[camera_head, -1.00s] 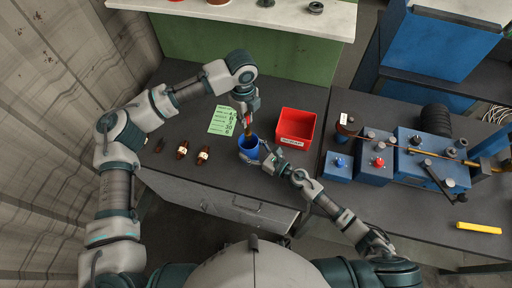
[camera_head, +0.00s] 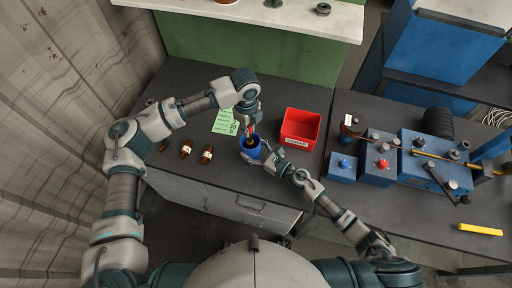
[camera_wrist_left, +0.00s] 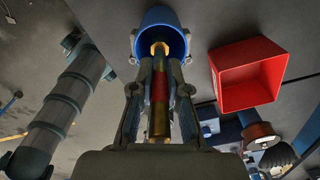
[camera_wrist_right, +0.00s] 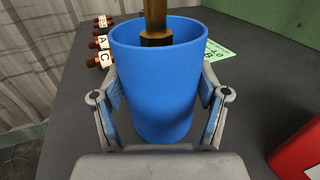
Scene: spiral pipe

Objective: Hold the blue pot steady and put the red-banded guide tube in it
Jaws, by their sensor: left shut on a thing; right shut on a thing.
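The blue pot (camera_head: 250,151) stands upright near the front edge of the dark bench. My right gripper (camera_wrist_right: 160,105) is shut on the pot, one finger on each side of its wall. My left gripper (camera_wrist_left: 159,95) is shut on the guide tube (camera_wrist_left: 159,90), a brass tube with a red band. In the right wrist view the lower end of the tube (camera_wrist_right: 156,25), with a wider hex-like collar, is at the pot's mouth, toward the far inner wall. In the left wrist view the tube's tip overlaps the pot's opening (camera_wrist_left: 160,32). How deep it reaches is unclear.
A red bin (camera_head: 300,127) stands just right of the pot. Blue machinery (camera_head: 420,155) and a yellow bar (camera_head: 480,229) are at the right.

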